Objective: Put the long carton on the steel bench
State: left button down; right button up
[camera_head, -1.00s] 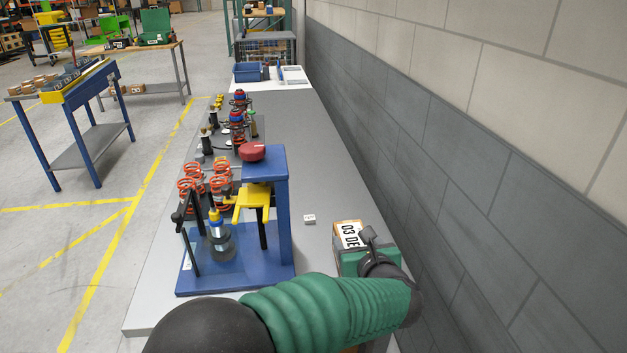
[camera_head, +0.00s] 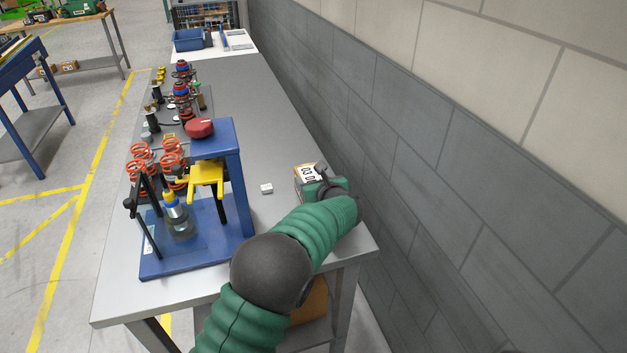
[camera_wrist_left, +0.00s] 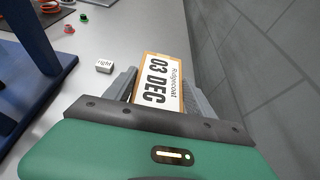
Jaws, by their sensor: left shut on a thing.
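The carton (camera_head: 306,173) is orange-brown with a white label on top, which reads "03 DEC" in the left wrist view (camera_wrist_left: 160,80). My left gripper (camera_head: 312,180) is shut on it, with one grey finger on each side in the left wrist view (camera_wrist_left: 160,97). The carton is over the right side of the grey steel bench (camera_head: 285,135), near the wall. I cannot tell whether its underside touches the bench top. The carton's near end is hidden by the gripper. My right gripper is not in view.
A blue press fixture (camera_head: 228,165) with a red knob and yellow bracket stands left of the carton. A small white block (camera_head: 266,188) lies between them. Orange springs (camera_head: 172,155) and parts stand farther left. The grey wall (camera_head: 400,170) bounds the right. A brown box (camera_head: 310,302) sits below the bench top.

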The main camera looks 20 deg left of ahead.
pick_arm(q)
jog(key=shift+d, duration=0.15)
jog(key=shift+c, duration=1.6)
grip_release()
jog(key=shift+s, duration=0.1)
jog(key=shift+r, duration=0.1)
jog(key=v, duration=1.2)
jog(key=shift+b, duration=0.35)
